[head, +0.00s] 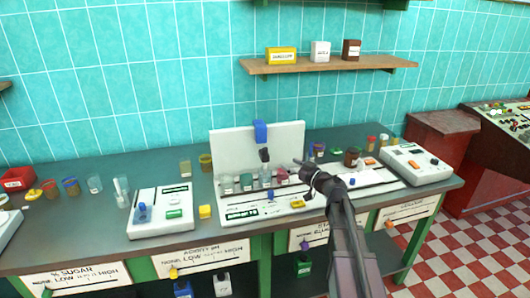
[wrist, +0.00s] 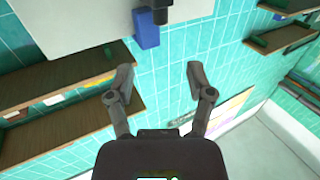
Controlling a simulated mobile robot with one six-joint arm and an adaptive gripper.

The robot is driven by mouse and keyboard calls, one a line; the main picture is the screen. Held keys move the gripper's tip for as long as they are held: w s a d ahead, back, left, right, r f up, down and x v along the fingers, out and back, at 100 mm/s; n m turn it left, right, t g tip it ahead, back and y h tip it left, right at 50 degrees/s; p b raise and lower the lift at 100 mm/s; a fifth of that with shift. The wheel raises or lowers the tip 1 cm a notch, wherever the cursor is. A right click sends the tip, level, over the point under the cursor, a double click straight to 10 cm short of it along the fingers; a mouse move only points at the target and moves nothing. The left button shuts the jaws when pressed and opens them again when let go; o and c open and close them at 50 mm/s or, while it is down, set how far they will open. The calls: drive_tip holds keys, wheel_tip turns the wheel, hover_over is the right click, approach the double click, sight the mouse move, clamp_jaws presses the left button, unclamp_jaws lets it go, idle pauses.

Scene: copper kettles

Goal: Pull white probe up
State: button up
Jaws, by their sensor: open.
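A white device with an upright back panel (head: 285,137) stands on the bench. A blue block (head: 260,131) sits at the panel's top, with a dark piece (head: 264,155) below it. Several small vials stand in a row at the panel's foot. I cannot single out a white probe for certain. My gripper (head: 303,166) is just right of the vials, in front of the panel's right edge. In the wrist view my gripper (wrist: 160,76) is open, with nothing between its fingers.
Another device (head: 416,164) and several jars stand to the right. A wooden shelf (head: 330,65) with small boxes hangs above. The bench's front left is partly clear.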

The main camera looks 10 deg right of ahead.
sight(267, 151)
drive_tip(key=shift+w+a, duration=0.1)
drive_tip(key=x, duration=1.3)
drive_tip(key=shift+w+a, duration=0.15)
drive_tip(key=shift+w, duration=0.1)
clamp_jaws()
